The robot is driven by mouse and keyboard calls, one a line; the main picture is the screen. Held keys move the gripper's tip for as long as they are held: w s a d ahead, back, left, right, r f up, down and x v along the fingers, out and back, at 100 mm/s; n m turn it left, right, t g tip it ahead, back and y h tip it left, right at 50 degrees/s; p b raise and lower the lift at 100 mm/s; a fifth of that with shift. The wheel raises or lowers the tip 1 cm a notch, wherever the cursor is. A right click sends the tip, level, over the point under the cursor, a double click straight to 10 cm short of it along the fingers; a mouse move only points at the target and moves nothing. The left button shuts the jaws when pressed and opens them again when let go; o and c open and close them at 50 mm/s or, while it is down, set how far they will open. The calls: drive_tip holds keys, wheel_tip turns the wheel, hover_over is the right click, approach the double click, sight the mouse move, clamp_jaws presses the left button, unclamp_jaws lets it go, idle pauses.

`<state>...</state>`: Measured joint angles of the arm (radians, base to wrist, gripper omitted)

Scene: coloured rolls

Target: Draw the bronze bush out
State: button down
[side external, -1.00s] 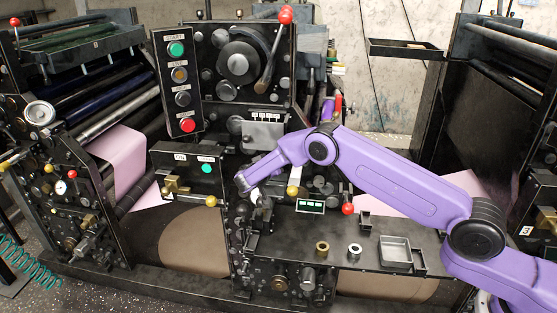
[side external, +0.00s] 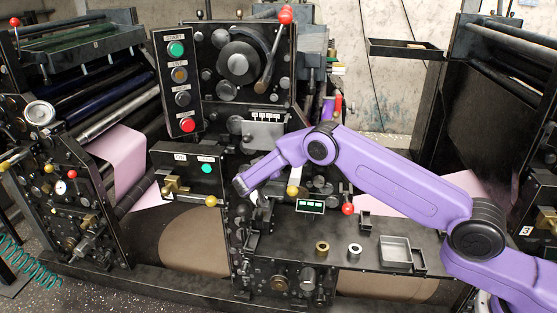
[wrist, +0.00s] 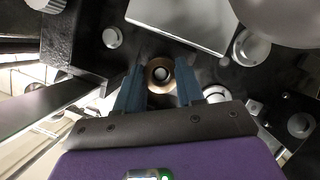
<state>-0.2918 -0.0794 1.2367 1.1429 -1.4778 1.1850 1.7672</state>
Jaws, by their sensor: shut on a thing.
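The bronze bush (wrist: 160,87) shows in the wrist view as a brown ring with a pale round centre, set against the dark machine face. My gripper (wrist: 160,70) has its two blue-grey fingers on either side of the bush and is shut on it. How far the bush sits in its seat cannot be told. In the side view, my gripper (side external: 259,198) is low at the front of the machine, and the bush there is hidden or too small to make out.
A bronze-coloured ring (side external: 322,248) and a steel ring (side external: 354,251) stand on the dark shelf, beside a square metal tray (side external: 395,238). A red-knobbed lever (side external: 347,209) and a yellow knob (side external: 293,190) are near my arm. A bright plate (wrist: 180,22) lies close beyond the fingers.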

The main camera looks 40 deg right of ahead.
drive_tip(key=shift+s+a, duration=1.75)
